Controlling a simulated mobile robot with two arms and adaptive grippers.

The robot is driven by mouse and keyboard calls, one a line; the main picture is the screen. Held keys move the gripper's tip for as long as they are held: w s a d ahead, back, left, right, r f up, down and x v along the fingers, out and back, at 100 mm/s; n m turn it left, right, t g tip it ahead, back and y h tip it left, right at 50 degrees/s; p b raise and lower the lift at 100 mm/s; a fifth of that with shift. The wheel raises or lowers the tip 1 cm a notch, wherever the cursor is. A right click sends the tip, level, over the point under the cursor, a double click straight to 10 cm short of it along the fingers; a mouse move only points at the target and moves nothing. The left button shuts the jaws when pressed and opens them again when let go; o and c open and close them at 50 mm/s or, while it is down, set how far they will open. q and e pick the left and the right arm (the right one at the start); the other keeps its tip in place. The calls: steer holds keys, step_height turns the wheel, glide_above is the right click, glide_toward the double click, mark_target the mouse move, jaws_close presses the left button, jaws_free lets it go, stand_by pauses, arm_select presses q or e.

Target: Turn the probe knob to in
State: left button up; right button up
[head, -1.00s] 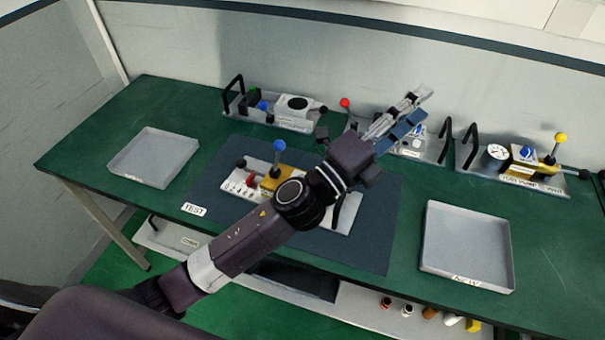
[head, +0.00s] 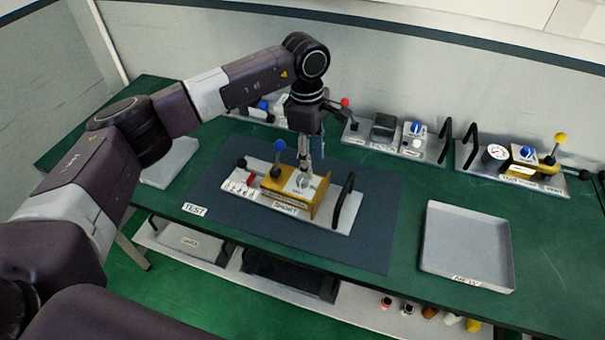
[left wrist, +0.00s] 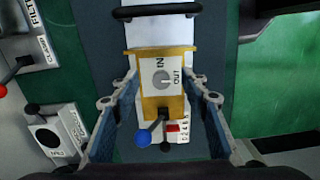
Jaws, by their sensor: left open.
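The probe knob (left wrist: 163,79) is a small grey round knob on a white plate marked IN and OUT, on a yellow block. In the left wrist view a thin mark on it seems to lie toward OUT. In the head view the knob (head: 303,181) sits on the device on the dark mat, partly behind the fingers. My left gripper (head: 305,164) points down just above it. In the left wrist view the left gripper (left wrist: 160,95) is open, its fingers on either side of the yellow block. Contact with the knob cannot be made out. My right gripper is not in view.
A blue-ball lever (head: 279,147) stands beside the knob; a black handle (head: 344,199) is at the device's right end. Other devices line the wall, including a gauge unit (head: 496,154). A grey tray (head: 468,290) lies to the right. The mat (head: 225,205) is clear around the device.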

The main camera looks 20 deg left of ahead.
mark_target(303, 179)
arm_select(q)
steer(key=shift+w+a+r+y, duration=0.1)
steer(key=shift+a+r+y, duration=0.1)
steer(key=shift+a, duration=0.35)
steer(key=shift+w+a+r+y, duration=0.1)
steer(key=shift+a+r+y, duration=0.1)
steer(key=shift+a, duration=0.35)
steer(key=shift+a+f, duration=0.15)
steer(key=shift+a, duration=0.15)
step_height(303, 179, down, 6)
steer(key=p, duration=0.3)
steer(key=shift+d, duration=0.1)
steer(key=shift+f, duration=0.75)
